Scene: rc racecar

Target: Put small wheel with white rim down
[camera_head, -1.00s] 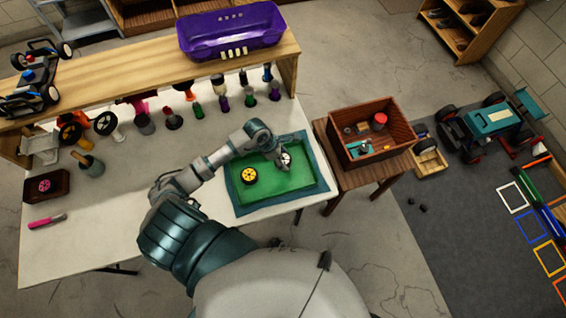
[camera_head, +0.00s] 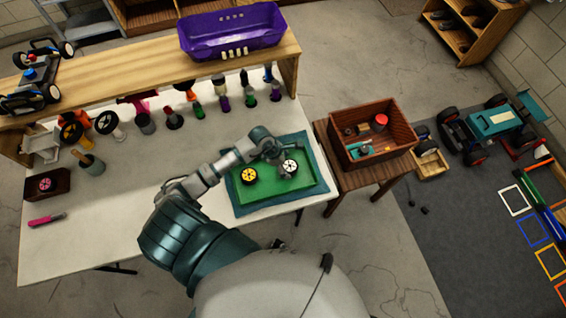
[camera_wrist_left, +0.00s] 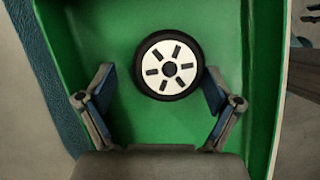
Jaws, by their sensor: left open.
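The small wheel with white rim (camera_head: 289,168) lies flat in the right part of the green tray (camera_head: 275,193). In the left wrist view the wheel (camera_wrist_left: 169,66) shows its black tyre and white face with dark slots. My left gripper (camera_head: 279,160) is over the tray beside the wheel. In the left wrist view its open fingers (camera_wrist_left: 158,92) stand wide apart, with the wheel just beyond and between their tips, nearer the right finger. Whether the right finger touches the tyre, I cannot tell. My right gripper is not in view.
A wheel with yellow rim (camera_head: 249,175) lies in the tray's left part. A wooden box (camera_head: 400,151) with parts stands on a small table to the right. A wooden shelf (camera_head: 150,76) spans the back, with several tools below. The white table (camera_head: 130,215) has free room at left.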

